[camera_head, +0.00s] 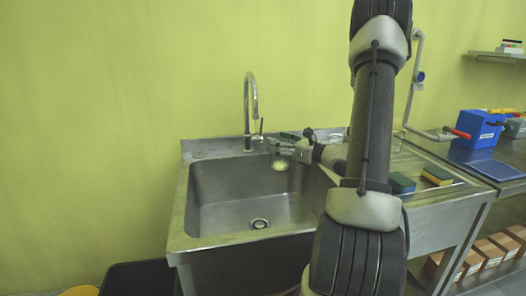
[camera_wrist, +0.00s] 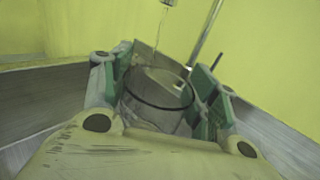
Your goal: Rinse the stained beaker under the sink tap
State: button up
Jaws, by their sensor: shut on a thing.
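My gripper (camera_head: 284,148) is over the sink basin, shut on the glass beaker (camera_head: 281,165). In the wrist view the beaker (camera_wrist: 152,112) sits between the green-padded fingers of my gripper (camera_wrist: 160,84), its dark rim ring showing. A pale patch shows inside it; whether this is stain cannot be told. The curved metal tap (camera_head: 248,100) stands at the sink's back edge. Its spout end (camera_wrist: 169,3) is above the beaker in the wrist view, with a thin faint line, possibly water, running down from it. The steel sink (camera_head: 225,218) is below, its drain uncovered.
Sponges (camera_head: 437,174) lie on the drainboard right of the sink, partly behind my arm. A blue box (camera_head: 479,131) and a blue mat (camera_head: 496,169) are on the right bench. A black bin (camera_head: 137,279) stands at lower left. The basin's left side is clear.

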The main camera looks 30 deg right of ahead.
dwell(0.4)
jog(key=s+d+r, duration=0.1)
jog(key=s+r, duration=0.3)
jog(key=s, duration=0.1)
jog(key=shift+d, duration=0.2)
jog(key=shift+w, duration=0.1)
dwell(0.7)
